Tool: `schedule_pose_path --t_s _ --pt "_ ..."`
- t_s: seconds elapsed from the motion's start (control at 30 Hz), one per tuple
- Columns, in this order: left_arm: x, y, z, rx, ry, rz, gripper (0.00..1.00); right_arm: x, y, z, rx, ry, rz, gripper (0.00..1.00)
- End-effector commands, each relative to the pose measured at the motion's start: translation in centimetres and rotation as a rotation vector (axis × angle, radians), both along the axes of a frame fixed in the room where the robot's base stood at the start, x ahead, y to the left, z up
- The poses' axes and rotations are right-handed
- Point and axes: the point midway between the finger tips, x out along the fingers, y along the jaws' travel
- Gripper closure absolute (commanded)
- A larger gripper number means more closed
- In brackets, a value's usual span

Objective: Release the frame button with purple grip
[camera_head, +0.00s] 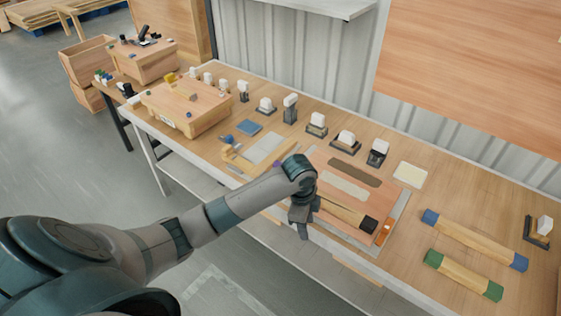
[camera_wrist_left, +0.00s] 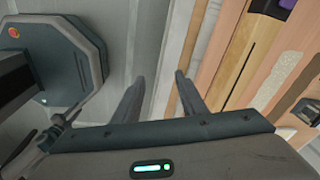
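A small purple piece, which looks like the purple grip (camera_wrist_left: 288,4), is cut off by the top right edge of the left wrist view. In the head view only a speck of purple (camera_head: 277,163) shows beside my left forearm. A wooden frame-like panel (camera_head: 350,232) lies on the table, partly hidden by my arm; the button itself is not clear. My left gripper (camera_head: 302,228) points down at the table's front edge, beside the panel. In the wrist view its two fingers (camera_wrist_left: 158,82) stand apart with nothing between them. My right gripper is not in view.
A wooden bar with a black end (camera_head: 370,224) and an orange piece (camera_head: 385,232) lie on the panel. Blue-ended (camera_head: 474,240) and green-ended (camera_head: 463,275) bars lie to the right. Several white-topped parts stand along the back. A wooden box (camera_head: 187,108) stands at the left.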

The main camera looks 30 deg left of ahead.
Motion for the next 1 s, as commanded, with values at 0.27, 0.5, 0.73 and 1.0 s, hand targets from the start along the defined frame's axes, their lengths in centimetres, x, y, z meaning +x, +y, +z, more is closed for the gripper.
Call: schedule_pose_path --t_s 0.27,0.5,0.73,1.0 --pt "4.6 3.9 4.1 0.058 0.019 -0.108 0.62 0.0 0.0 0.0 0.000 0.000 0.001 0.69" --pt "9.5 10.0 11.3 0.111 0.056 -0.225 0.62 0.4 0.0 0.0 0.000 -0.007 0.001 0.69" --pt "12.3 15.7 18.8 0.122 0.080 -0.294 0.62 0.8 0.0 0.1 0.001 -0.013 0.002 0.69" --pt "13.1 18.6 23.1 0.111 0.089 -0.327 0.62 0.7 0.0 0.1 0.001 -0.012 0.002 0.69"
